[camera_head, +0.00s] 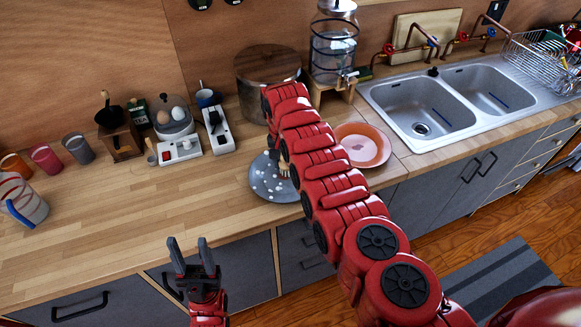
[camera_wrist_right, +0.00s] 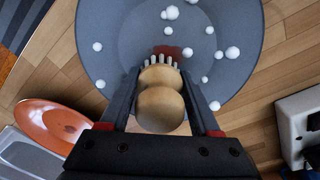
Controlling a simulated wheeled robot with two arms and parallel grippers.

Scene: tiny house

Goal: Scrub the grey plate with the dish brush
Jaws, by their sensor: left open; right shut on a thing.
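The grey plate (camera_head: 264,190) lies on the wooden counter, dotted with white foam blobs; it also fills the top of the right wrist view (camera_wrist_right: 120,45). A dark reddish smudge shows on its surface there. My right gripper (camera_wrist_right: 163,88) is shut on the dish brush (camera_wrist_right: 160,108), which has a rounded wooden body and pale bristles. The bristles point at the plate beside the smudge; I cannot tell whether they touch it. In the head view my right arm hides most of the brush and part of the plate. My left gripper (camera_head: 188,242) is open and empty before the counter's front edge.
An orange plate (camera_head: 364,146) lies to the right, near the double sink (camera_head: 420,110). An egg cooker (camera_head: 173,120) and cups (camera_head: 78,148) stand at the left. The counter's front left is clear.

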